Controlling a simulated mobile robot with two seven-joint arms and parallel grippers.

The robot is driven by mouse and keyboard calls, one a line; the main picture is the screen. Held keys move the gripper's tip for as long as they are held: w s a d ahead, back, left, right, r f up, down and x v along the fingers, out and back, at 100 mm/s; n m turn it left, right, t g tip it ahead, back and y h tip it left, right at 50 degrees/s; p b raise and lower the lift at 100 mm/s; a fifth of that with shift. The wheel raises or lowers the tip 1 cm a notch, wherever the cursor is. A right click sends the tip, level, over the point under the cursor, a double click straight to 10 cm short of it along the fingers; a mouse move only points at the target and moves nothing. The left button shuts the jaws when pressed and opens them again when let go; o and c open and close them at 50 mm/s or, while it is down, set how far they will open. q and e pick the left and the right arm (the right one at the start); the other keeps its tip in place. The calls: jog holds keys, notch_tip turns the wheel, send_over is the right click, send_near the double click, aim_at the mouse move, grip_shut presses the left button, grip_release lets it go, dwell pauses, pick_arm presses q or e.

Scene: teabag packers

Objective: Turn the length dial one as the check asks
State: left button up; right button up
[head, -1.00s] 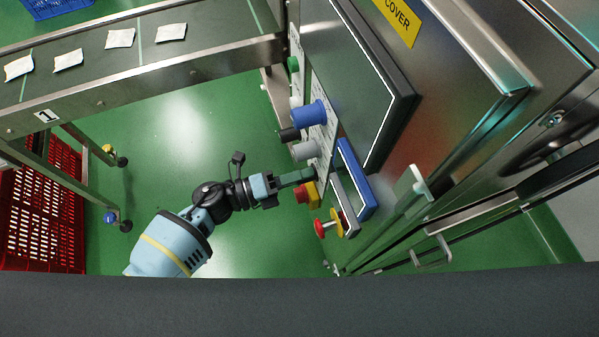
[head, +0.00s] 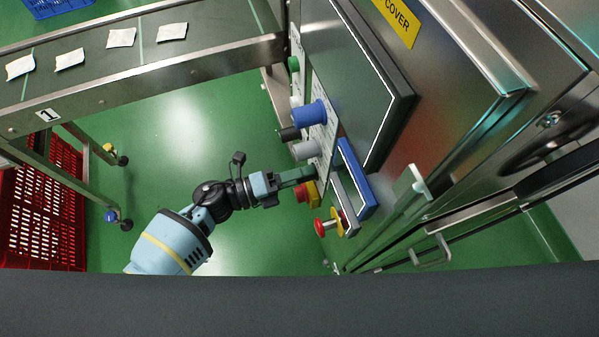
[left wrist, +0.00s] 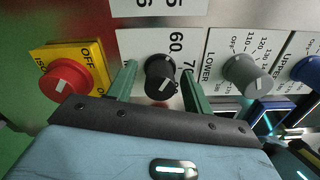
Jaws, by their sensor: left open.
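A black dial (left wrist: 160,72) with a white pointer mark sits on a white scale plate in the left wrist view; "60" and part of a "7" show near it. My left gripper (left wrist: 159,80) is open, with one green finger on each side of this dial. Whether the fingers touch it I cannot tell. In the head view my left gripper (head: 300,175) reaches the panel edge below the grey knob, and the dial between its fingers is hidden there. My right gripper is not in view.
A grey dial (left wrist: 247,76) marked LOWER and a blue dial (left wrist: 308,69) marked UPPER are to the right. A red switch (left wrist: 66,80) on a yellow plate is close on the left. A red emergency button (head: 321,227) is below the gripper. A conveyor (head: 90,60) carries several teabags.

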pick_arm(q)
jog(key=shift+s+a, duration=0.1)
jog(key=shift+a, duration=0.15)
jog(key=v, duration=0.7)
jog(key=shift+p, duration=0.3)
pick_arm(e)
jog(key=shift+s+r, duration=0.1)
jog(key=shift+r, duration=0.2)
pick_arm(q)
jog(key=shift+a, duration=0.1)
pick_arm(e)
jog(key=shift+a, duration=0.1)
